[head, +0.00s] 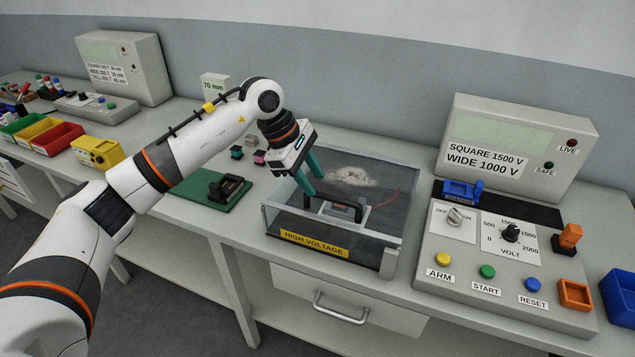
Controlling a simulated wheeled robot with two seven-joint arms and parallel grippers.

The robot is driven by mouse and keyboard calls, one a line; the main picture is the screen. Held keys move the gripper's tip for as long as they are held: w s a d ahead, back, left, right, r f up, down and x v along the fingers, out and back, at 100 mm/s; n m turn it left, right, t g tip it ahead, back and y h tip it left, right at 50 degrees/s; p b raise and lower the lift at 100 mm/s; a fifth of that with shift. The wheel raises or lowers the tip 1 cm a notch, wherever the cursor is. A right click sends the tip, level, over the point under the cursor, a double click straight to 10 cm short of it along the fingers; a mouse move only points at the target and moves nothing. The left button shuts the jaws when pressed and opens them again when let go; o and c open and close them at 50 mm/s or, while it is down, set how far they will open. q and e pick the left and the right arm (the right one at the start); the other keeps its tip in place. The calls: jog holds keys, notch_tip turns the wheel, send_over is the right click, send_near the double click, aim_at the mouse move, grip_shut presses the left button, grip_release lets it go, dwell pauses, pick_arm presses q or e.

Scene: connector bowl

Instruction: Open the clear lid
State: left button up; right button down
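The clear lid (385,170) lies flat over a glass-walled box on the bench, and it looks closed. A black bar handle (345,207) shows at the lid's front part, by a light grey block. A yellow HIGH VOLTAGE label (314,244) is on the box's front. My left gripper (317,189) reaches down from the left over the lid. Its two teal fingers are apart, with nothing seen between them. The fingertips are close to the handle's left end; I cannot tell whether they touch it. My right gripper is not in view.
A control console (490,268) with knobs and buttons stands right of the box, before a display unit (545,130). A green mat (215,194) with a black part lies to the left. Red (57,140) and yellow bins stand farther left. A drawer (350,298) is below.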

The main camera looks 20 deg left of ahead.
aim_at(321, 194)
pick_arm(q)
jog(key=shift+p+x, duration=0.3)
jog(key=shift+x, duration=1.45)
grip_shut()
